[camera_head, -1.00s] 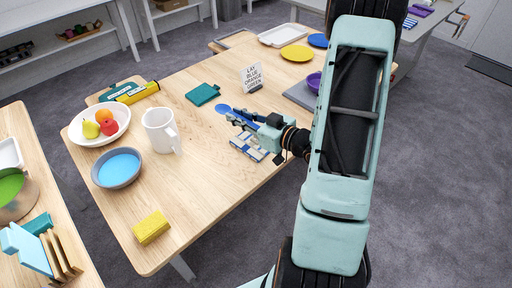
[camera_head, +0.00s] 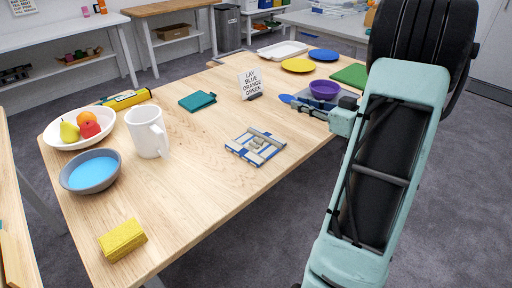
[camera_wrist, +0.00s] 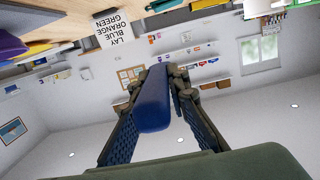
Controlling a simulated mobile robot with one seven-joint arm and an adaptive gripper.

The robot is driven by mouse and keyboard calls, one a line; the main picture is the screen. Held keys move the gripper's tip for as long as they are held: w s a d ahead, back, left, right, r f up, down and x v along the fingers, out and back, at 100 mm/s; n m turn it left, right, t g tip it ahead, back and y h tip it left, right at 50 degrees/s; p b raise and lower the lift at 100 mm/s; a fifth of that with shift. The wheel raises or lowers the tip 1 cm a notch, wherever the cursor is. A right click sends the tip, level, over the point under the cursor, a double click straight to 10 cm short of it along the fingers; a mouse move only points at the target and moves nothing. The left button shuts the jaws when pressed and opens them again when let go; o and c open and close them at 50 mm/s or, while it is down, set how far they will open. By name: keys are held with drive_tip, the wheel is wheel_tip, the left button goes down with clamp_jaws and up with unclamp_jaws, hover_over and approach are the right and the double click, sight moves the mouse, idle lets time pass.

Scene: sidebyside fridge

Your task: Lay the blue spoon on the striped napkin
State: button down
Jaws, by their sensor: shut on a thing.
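The striped napkin (camera_head: 239,149), blue and white, lies on the wooden table near its right edge, with pale markings or small pieces at its middle that I cannot make out. My gripper (camera_head: 308,108) is beyond and to the right of it, close to the purple bowl. It is shut on the blue spoon (camera_wrist: 152,108), whose end fills the space between the fingers in the wrist view. In the head view only the spoon's rounded blue end (camera_head: 286,98) shows past the fingers. The spoon is held up, apart from the napkin.
A sign (camera_head: 251,84) stands just left of the spoon. A purple bowl (camera_head: 324,89) sits behind my gripper. A teal cloth or book (camera_head: 198,101), white mug (camera_head: 147,132), blue-filled bowl (camera_head: 92,173) and yellow sponge (camera_head: 122,240) are further left. Wood around the napkin is clear.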

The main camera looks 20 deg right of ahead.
sight(256, 145)
drive_tip(key=w+a+f+b, duration=0.1)
drive_tip(key=w+a+f, duration=0.1)
drive_tip(key=a, duration=0.1)
drive_tip(key=w+a+f+b, duration=0.1)
drive_tip(key=w+a+f, duration=0.1)
drive_tip(key=a+f, duration=0.1)
drive_tip(key=w+a+f+b, duration=0.1)
drive_tip(key=w+a+f, duration=0.1)
drive_tip(key=a, duration=0.1)
drive_tip(key=shift+w+a+f, duration=0.15)
drive_tip(key=shift+w+a, duration=0.05)
drive_tip(key=shift+w, duration=0.05)
drive_tip(key=shift+w+a+f+b, duration=0.3)
drive_tip(key=shift+a+f+b, duration=0.15)
drive_tip(key=shift+f, duration=0.15)
drive_tip(key=f, duration=0.1)
drive_tip(key=f+b, duration=0.1)
drive_tip(key=a+f, duration=0.1)
drive_tip(key=f, duration=0.1)
drive_tip(key=shift+w, duration=0.35)
drive_tip(key=shift+f, duration=0.15)
drive_tip(key=shift+f+b, duration=0.6)
drive_tip(key=shift+f, duration=0.05)
drive_tip(key=c, duration=1.8)
unclamp_jaws()
drive_tip(key=shift+c, duration=0.2)
